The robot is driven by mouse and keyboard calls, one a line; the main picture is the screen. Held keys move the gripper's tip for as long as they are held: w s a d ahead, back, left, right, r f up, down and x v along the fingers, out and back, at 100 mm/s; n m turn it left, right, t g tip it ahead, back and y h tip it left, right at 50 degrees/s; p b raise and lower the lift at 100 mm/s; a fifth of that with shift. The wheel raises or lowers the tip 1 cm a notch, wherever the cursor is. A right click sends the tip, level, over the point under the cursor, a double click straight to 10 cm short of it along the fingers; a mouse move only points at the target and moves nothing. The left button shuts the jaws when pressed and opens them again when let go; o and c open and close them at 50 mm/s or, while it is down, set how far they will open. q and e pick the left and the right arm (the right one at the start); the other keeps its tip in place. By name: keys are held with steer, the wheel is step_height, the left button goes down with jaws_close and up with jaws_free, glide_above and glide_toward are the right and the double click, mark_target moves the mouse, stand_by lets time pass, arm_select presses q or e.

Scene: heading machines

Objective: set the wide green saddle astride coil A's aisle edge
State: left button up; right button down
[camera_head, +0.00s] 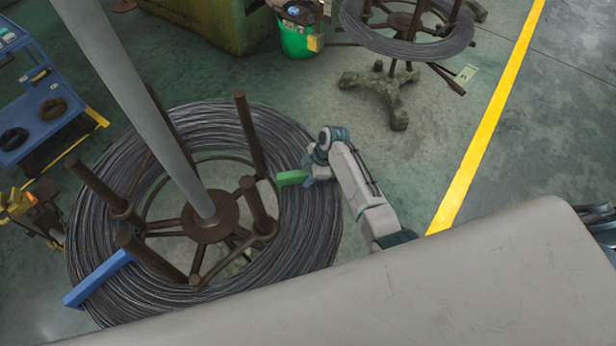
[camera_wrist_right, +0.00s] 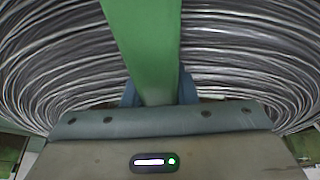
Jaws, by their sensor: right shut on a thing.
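The green saddle (camera_head: 293,177) is held by my right gripper (camera_head: 311,176) at the right side of the large near wire coil (camera_head: 315,225), on the side toward the yellow floor line. In the right wrist view the green saddle (camera_wrist_right: 143,45) stands between my blue fingers, with coil strands (camera_wrist_right: 225,50) behind it on both sides. I cannot tell whether the saddle rests on the coil or hangs just above it. No label shows which coil is A. My left gripper is not in view.
A blue saddle (camera_head: 97,278) sits across the near coil's lower left. Brown posts (camera_head: 250,135) rise inside the coil. A second coil stand (camera_head: 408,40), a green bucket (camera_head: 298,40) and a blue cart (camera_head: 40,105) stand beyond. The yellow line (camera_head: 487,125) runs at right beside clear floor.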

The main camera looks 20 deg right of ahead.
steer(key=shift+s+f, duration=0.5)
steer(key=shift+f, duration=0.2)
steer(key=c, duration=1.3)
jaws_free()
steer(key=shift+o, duration=1.1)
steer(key=shift+w+f, duration=0.1)
steer(key=v, duration=0.4)
steer(key=w+b+v, duration=0.1)
steer(key=v, duration=0.6)
steer(key=shift+w+a+r+b, duration=0.15)
steer(key=shift+w+r+b, duration=0.15)
steer(key=shift+r, duration=0.25)
steer(key=shift+r+p, duration=0.3)
steer(key=shift+r, duration=0.2)
step_height(320, 180, up, 6)
steer(key=p, duration=0.6)
steer(key=shift+r+p, duration=0.2)
steer(key=shift+p, duration=0.15)
